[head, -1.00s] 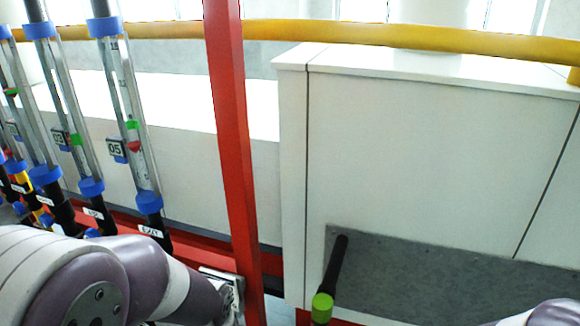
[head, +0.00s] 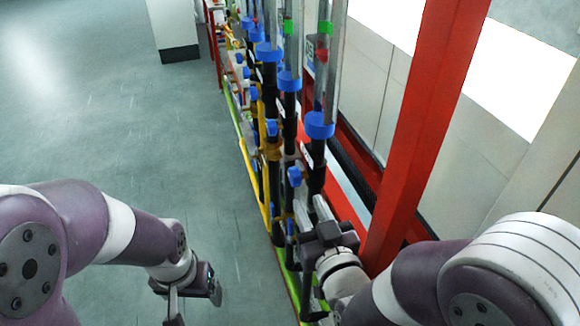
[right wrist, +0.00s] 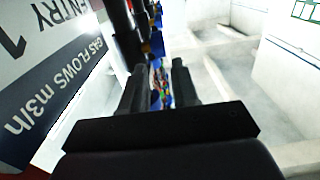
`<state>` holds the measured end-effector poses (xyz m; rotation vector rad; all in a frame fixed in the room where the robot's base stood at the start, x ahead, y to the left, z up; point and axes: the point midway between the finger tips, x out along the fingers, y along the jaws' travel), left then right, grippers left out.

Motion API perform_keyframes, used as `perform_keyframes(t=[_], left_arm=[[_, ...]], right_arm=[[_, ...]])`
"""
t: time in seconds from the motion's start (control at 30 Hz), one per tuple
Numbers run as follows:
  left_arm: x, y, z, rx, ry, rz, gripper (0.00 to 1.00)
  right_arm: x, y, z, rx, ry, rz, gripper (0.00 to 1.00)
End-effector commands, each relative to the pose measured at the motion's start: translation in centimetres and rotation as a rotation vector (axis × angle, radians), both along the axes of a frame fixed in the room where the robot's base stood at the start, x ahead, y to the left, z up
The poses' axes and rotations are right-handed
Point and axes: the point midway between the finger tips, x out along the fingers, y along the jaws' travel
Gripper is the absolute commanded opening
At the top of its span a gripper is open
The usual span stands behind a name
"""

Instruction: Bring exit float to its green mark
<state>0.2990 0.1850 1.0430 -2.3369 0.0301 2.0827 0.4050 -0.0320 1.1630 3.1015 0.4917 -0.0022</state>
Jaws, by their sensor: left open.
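The nearest flow tube (head: 331,88) stands in the row at the upper middle of the head view, clear with a blue collar (head: 319,125) at its foot. Its red float (head: 322,55) sits a little below its green mark (head: 326,27). I take it for the exit tube; no exit label is readable now. My right gripper (head: 312,208) is below the collar, close to a blue knob (head: 294,176), its fingers apart. They also show apart in the right wrist view (right wrist: 158,85), with nothing clearly between them. My left gripper (head: 190,293) is open and low over the floor.
A red post (head: 428,120) stands right of the tubes, close to my right arm. Several other tubes, blue knobs and yellow pipes run away along the row. Open grey floor (head: 110,100) lies to the left. A gas flows sign (right wrist: 55,75) fills the right wrist view's left.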

Motion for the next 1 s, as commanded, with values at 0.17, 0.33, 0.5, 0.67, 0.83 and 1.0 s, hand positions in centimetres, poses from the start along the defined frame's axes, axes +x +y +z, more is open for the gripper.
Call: perform_keyframes(t=[0.17, 0.33, 0.5, 0.67, 0.83, 1.0], left_arm=[[0.0, 0.0, 1.2, 0.000, 0.000, 0.000, 0.81], [0.0, 0.0, 2.0, 0.000, 0.000, 0.000, 0.81], [0.0, 0.0, 2.4, 0.000, 0.000, 0.000, 0.81], [0.0, 0.0, 2.4, 0.000, 0.000, 0.000, 0.81], [0.0, 0.0, 2.4, 0.000, 0.000, 0.000, 0.81], [0.0, 0.0, 2.4, 0.000, 0.000, 0.000, 0.81]], right_arm=[[4.3, 1.3, 0.2, -0.001, 0.003, -0.002, 0.30], [7.3, 2.3, 0.1, 0.000, 0.003, -0.001, 0.30], [9.2, 2.9, 0.1, 0.001, 0.001, -0.001, 0.30], [9.8, 3.2, 0.0, 0.000, 0.002, -0.001, 0.30], [9.8, 3.2, -0.1, -0.001, 0.002, 0.000, 0.30], [9.8, 3.2, -0.1, 0.000, 0.002, -0.001, 0.00]])
